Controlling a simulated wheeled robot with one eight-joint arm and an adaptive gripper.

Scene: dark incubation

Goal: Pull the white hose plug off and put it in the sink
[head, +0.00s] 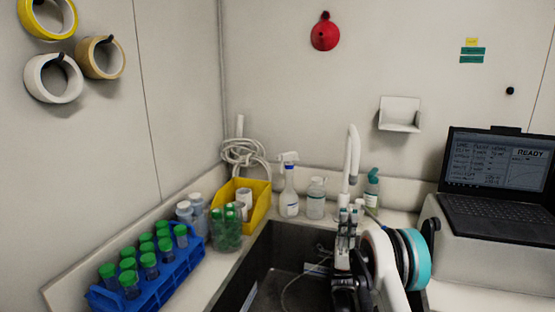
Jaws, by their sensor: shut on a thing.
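My gripper (348,214) is over the sink (283,244), near its back right side, with its fingers pointing up. It is shut on a small pale thing, which I take to be the white hose plug; it is mostly hidden between the fingers. The white tap (353,152) stands behind the sink, its spout end just above my fingertips in the picture. I cannot tell whether the plug touches the tap. The dark sink basin is open to the left of my arm, with a thin hose or cable (288,290) inside.
A blue rack (165,285) of green-capped tubes, a jar (227,235) and a yellow bin (262,192) line the left counter. A spray bottle (289,200) and other bottles stand behind the sink. A laptop (497,170) sits at the right.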

